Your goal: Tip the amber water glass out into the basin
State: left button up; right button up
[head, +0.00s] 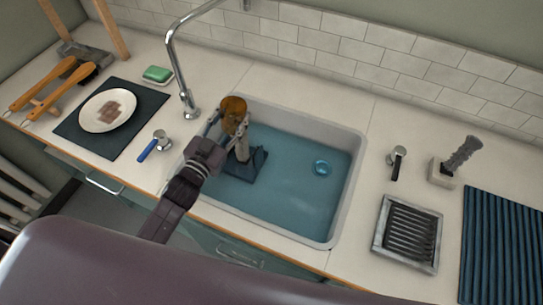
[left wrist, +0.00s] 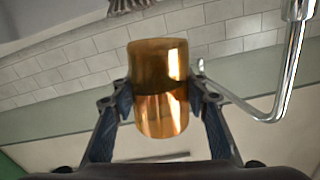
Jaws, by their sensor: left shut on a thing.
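The amber water glass (head: 233,112) is held above the left end of the basin (head: 348,190). My left gripper (left wrist: 161,92) is shut on it, one finger on each side, as the left wrist view shows. The glass (left wrist: 160,60) fills the middle of that view, where the tap and wall appear upside down, so the wrist is rolled far over and the glass seems inverted. I cannot make out any water in it or falling from it. My right gripper is not in view.
The basin holds blue water, a blue ring (head: 321,168) and a dark object (head: 247,167) below the glass. The tap (head: 171,45) stands close behind on the left. A plate (head: 108,110) lies left, a ridged tray (head: 408,234) right.

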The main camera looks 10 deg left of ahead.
pick_arm(q)
jog(key=shift+s+d+f+m+b, duration=0.1)
jog(key=shift+d+f+m+b, duration=0.3)
jog(key=shift+m+b, duration=0.3)
jog(key=shift+d+m, duration=0.2)
jog(key=shift+m, duration=0.1)
jog(key=shift+d+r+m, duration=0.2)
jog(key=shift+r+m, duration=0.1)
jog(key=shift+s+d+r+m, duration=0.1)
jog(key=shift+d+r+m, duration=0.05)
jog(key=shift+m, duration=0.15)
jog(key=m+b, duration=0.1)
jog(key=m, duration=0.1)
jog(key=d+m+b, duration=0.1)
jog(key=m, duration=0.1)
jog(key=m+b, duration=0.1)
jog(key=m, duration=0.1)
jog(key=shift+s+d+f, duration=0.15)
jog(key=shift+d+f, duration=0.15)
jog(key=shift+d, duration=0.05)
jog(key=shift+m+b, duration=0.3)
jog(key=shift+f+m+b, duration=0.35)
jog(key=shift+m+b, duration=0.05)
jog(key=shift+m, duration=0.4)
